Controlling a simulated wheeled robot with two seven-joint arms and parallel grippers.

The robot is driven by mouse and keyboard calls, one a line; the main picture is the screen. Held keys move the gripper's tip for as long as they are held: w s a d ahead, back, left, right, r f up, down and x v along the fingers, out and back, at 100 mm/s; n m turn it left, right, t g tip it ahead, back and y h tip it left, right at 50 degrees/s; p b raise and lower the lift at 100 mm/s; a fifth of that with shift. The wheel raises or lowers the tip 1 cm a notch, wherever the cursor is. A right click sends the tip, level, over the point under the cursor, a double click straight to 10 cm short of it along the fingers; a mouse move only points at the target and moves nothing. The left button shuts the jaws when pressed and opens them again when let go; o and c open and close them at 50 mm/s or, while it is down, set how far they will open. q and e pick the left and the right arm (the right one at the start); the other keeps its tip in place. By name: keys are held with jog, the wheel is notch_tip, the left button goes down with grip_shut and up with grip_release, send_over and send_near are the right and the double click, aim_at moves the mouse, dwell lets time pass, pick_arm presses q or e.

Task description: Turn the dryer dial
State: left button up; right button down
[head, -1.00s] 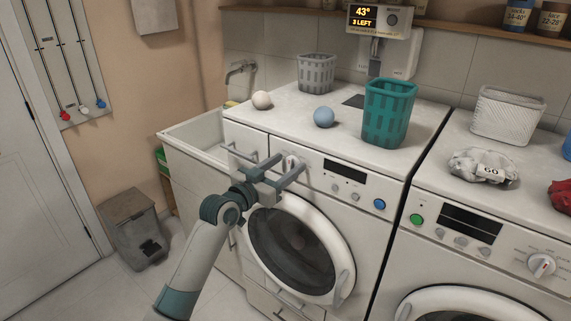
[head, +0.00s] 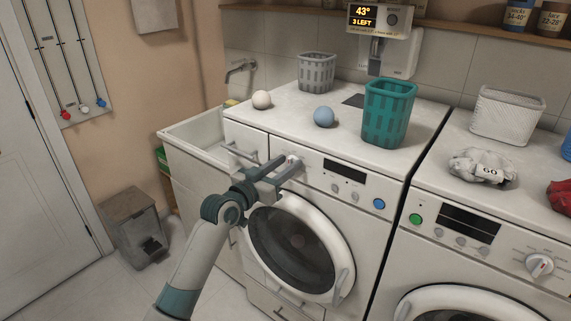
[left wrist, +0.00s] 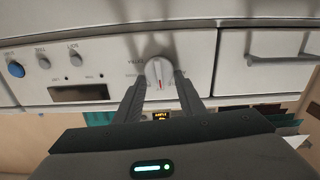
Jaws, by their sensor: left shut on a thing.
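The left front-loading machine (head: 365,213) has a white control dial (head: 291,160) at the left part of its panel. The dial (left wrist: 158,73) also shows in the left wrist view, with a red mark on its face. My left gripper (head: 292,165) is at the panel, shut on this dial. In the left wrist view, the fingers of my left gripper (left wrist: 160,83) stand on either side of the dial. In the head view the gripper partly covers the dial. My right gripper is not in view.
A second machine (head: 470,262) with its own dial (head: 540,265) stands at right. A teal basket (head: 388,115), blue ball (head: 324,117) and white ball (head: 262,99) sit on the left machine. A sink (head: 195,130) and grey bin (head: 135,228) are at left.

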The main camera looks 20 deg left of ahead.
pick_arm(q)
jog(key=n+p, duration=0.1)
jog(key=n, duration=0.1)
jog(key=n+p, duration=0.1)
jog(key=n, duration=0.1)
jog(key=shift+w+a+r+p, duration=0.1)
jog(key=shift+a+p, duration=0.1)
jog(key=shift+p, duration=0.2)
jog(key=shift+a+n+p, duration=0.1)
jog(key=shift+n+p, duration=0.5)
jog(key=shift+n, duration=0.8)
jog(key=shift+f, duration=0.2)
jog(key=o, duration=1)
jog(key=shift+b+v, duration=2.2)
jog(key=shift+v, duration=6.5)
